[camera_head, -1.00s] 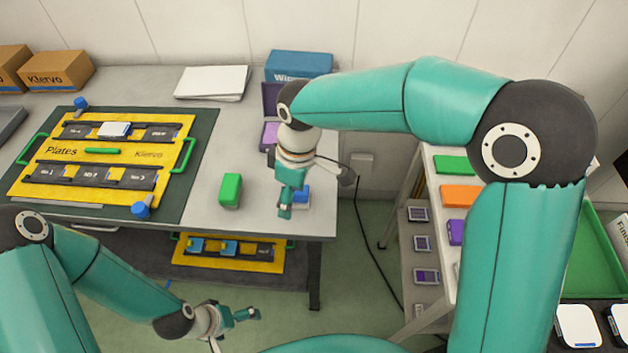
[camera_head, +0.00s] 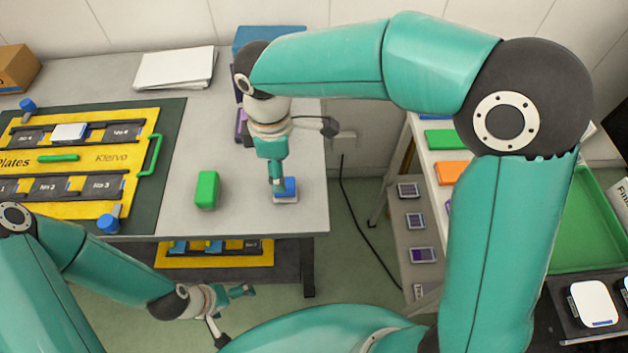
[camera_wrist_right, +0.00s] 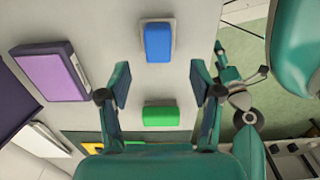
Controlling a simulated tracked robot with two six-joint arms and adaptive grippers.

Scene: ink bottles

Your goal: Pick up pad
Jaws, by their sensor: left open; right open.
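A small blue pad on a white base (camera_head: 290,189) lies near the right front edge of the grey table. It shows at the top of the right wrist view (camera_wrist_right: 158,42), beyond my fingertips. My right gripper (camera_head: 277,183) hangs over the pad and partly covers it in the head view. In its wrist view the right fingers (camera_wrist_right: 161,83) are spread and empty. A green block (camera_head: 207,190) stands left of the pad, and it shows low between the right fingers (camera_wrist_right: 161,116). My left gripper (camera_head: 235,315) is open and empty, low in front of the table.
A purple-topped box (camera_wrist_right: 52,75) lies left in the wrist view. A yellow plate tray (camera_head: 75,203) lies on a dark green mat (camera_head: 172,150). White paper (camera_head: 176,68) lies at the back. A shelf with colored items (camera_head: 445,139) stands right, across a floor gap.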

